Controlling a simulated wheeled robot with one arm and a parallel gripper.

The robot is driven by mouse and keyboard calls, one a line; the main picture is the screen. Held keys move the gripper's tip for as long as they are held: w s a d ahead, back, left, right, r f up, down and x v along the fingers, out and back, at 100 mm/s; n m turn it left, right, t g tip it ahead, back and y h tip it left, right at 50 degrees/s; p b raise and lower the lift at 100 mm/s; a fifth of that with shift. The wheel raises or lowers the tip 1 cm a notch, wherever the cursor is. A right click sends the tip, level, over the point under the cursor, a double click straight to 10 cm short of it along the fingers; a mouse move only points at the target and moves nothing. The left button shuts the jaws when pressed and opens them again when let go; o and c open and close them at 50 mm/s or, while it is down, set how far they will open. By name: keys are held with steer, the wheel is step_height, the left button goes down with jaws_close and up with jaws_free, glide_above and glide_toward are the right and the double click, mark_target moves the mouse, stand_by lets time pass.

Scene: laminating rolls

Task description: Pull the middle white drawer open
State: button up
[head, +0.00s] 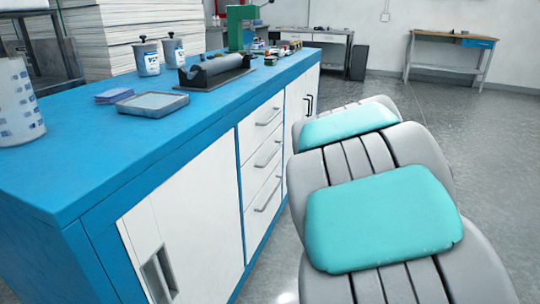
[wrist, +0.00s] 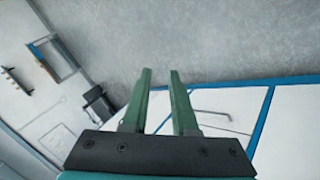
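The middle white drawer (head: 261,169) is in the column of three white drawers in the blue cabinet's front, left of my arm in the head view. It is flush with its neighbours, so it looks shut. Its slanted grey bar handle (head: 267,156) is in plain sight. In the wrist view my gripper (wrist: 160,72) has two green fingers apart, with nothing between them. A white front with a grey bar handle (wrist: 212,113) lies right of the fingers, apart from them; which drawer it is, I cannot tell. My gripper is not visible in the head view.
The blue cabinet top (head: 90,150) carries a grey tray (head: 152,104), tins (head: 147,58) and a grey roll on a stand (head: 215,68). A white door (head: 190,225) is left of the drawers. Grey floor (head: 480,135) is open to the right.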

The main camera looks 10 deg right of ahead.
steer(key=w+d+n+t, duration=0.2)
steer(key=w+n+t, duration=0.25)
steer(key=w, duration=0.95)
steer(key=n+t+y, duration=0.5)
steer(key=n+y, duration=0.5)
steer(key=n, duration=0.4)
glide_toward(273, 154)
steer(key=w, duration=0.3)
steer(key=shift+a+f+p+x, duration=0.15)
steer(key=shift+p+x, duration=0.1)
steer(key=shift+x, duration=1)
steer(key=shift+a+f+p+x, duration=0.1)
steer(key=shift+f+p+x, duration=0.1)
steer(key=shift+x, duration=1.05)
steer(key=shift+a+f+p+x, duration=0.15)
steer(key=shift+p+x, duration=0.1)
steer(key=shift+x, duration=1)
steer(key=shift+s, duration=0.1)
steer(key=shift+c, duration=0.4)
jaws_close()
